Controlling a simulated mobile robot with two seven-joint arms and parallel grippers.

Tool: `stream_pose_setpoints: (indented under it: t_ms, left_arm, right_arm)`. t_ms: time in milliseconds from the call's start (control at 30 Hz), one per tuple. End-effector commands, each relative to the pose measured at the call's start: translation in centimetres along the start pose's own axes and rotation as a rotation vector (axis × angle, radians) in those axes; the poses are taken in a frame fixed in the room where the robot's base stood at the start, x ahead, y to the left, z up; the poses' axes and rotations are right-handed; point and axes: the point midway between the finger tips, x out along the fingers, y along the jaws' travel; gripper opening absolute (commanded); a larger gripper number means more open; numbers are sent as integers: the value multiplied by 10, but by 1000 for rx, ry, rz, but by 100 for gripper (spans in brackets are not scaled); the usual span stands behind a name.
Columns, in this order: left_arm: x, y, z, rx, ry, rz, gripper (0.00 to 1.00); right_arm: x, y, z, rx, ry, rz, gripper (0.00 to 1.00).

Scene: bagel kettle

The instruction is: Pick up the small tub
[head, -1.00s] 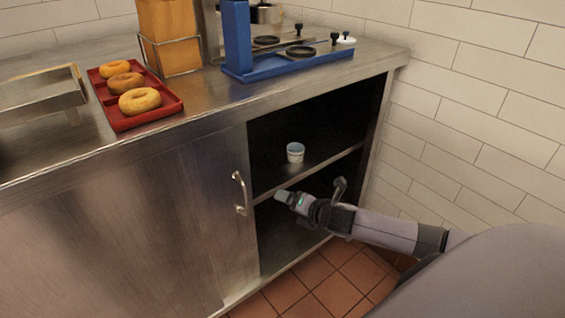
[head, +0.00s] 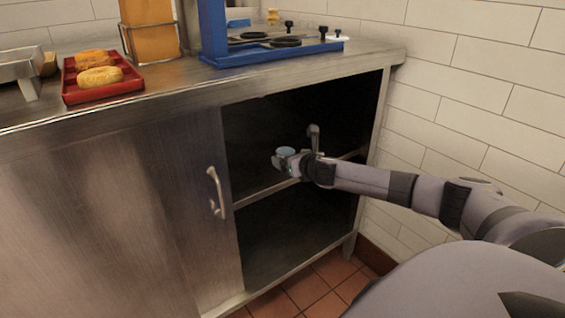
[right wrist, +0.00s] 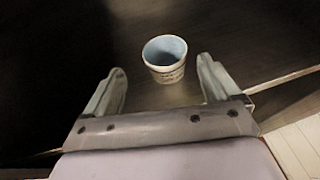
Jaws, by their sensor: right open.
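The small tub (right wrist: 165,62) is white outside with a pale blue inside and stands upright on the cabinet shelf. In the head view the tub (head: 286,151) shows just behind my right gripper (head: 282,163), which partly hides it. In the right wrist view my right gripper (right wrist: 162,88) is open, with one finger on each side below the tub. The tub is ahead of the fingertips, roughly centred between them, and I see no contact. My left gripper is not in view.
The open cabinet's shelf (head: 258,192) is otherwise bare. A sliding door with a handle (head: 216,192) bounds the opening at left, and a tiled wall (head: 470,110) stands at right. On the counter are a red tray (head: 105,91) of bagels and a blue stand (head: 270,53).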

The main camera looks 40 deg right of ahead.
Motion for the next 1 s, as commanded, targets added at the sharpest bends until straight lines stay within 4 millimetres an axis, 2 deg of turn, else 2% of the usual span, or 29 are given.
stream_pose_setpoints:
  t_ms: [433, 700, 1000]
  left_arm:
    - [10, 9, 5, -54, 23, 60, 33]
    - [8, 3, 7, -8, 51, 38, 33]
    - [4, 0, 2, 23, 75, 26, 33]
  right_arm:
    - [34, -4, -4, 5, -1, 1, 90]
    - [58, -6, -4, 5, 1, 3, 90]
    - [66, -7, -3, 3, 1, 3, 90]
